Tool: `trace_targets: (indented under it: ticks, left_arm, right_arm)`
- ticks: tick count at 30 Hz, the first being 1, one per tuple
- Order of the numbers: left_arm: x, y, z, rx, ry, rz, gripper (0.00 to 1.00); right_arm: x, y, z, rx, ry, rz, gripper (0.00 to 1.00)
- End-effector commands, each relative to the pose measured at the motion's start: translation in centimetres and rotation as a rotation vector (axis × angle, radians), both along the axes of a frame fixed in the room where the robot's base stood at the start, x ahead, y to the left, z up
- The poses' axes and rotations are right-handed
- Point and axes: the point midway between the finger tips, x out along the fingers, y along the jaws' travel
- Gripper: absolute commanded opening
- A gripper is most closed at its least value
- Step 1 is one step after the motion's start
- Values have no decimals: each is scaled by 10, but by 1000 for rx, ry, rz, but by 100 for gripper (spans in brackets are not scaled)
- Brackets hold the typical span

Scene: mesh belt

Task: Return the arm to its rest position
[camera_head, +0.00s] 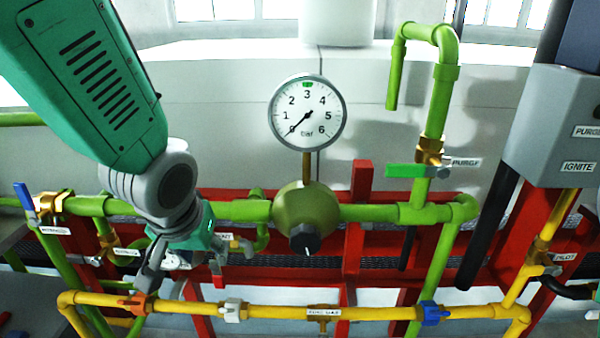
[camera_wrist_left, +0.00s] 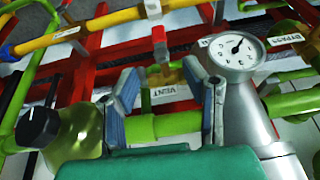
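My left arm (camera_head: 95,95) reaches in from the upper left, over the pipework. Its gripper (camera_head: 183,277) hangs in front of the green pipe, left of the round regulator with the black knob. In the left wrist view the two fingers (camera_wrist_left: 165,95) stand apart with a clear gap and nothing held between them. A red valve handle (camera_wrist_left: 159,46) and a white VENT label (camera_wrist_left: 172,92) show beyond and between the fingers. I cannot tell from these frames whether a finger touches the pipework. My right gripper is in neither view.
A pressure gauge (camera_head: 307,112) stands above the regulator (camera_head: 304,216), its needle near 0. A green-handled valve (camera_head: 405,171) is on the right. A yellow pipe (camera_head: 270,312) runs below the gripper. A blue-handled valve (camera_head: 26,198) is left. A grey box (camera_head: 556,125) stands far right.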

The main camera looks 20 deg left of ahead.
Motion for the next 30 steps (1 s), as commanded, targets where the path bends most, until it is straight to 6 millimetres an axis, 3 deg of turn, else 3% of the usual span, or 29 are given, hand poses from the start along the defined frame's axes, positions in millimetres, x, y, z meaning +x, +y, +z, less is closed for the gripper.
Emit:
trace_targets:
  ticks: [5,11,15,21,25,30]
  left_arm:
    - [-4,0,-27,-7,34,-21,40]
    - [-32,3,-118,-28,133,-106,40]
    - [-70,7,-184,-39,202,-165,40]
    - [-139,15,-256,-45,287,-235,40]
    - [-171,19,-280,-43,319,-263,40]
    - [-188,21,-291,-41,333,-280,40]
  right_arm:
    - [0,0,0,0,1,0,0]
    - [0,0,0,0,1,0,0]
    - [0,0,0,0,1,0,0]
    - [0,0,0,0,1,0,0]
    - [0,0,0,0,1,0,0]
    - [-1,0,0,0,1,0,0]
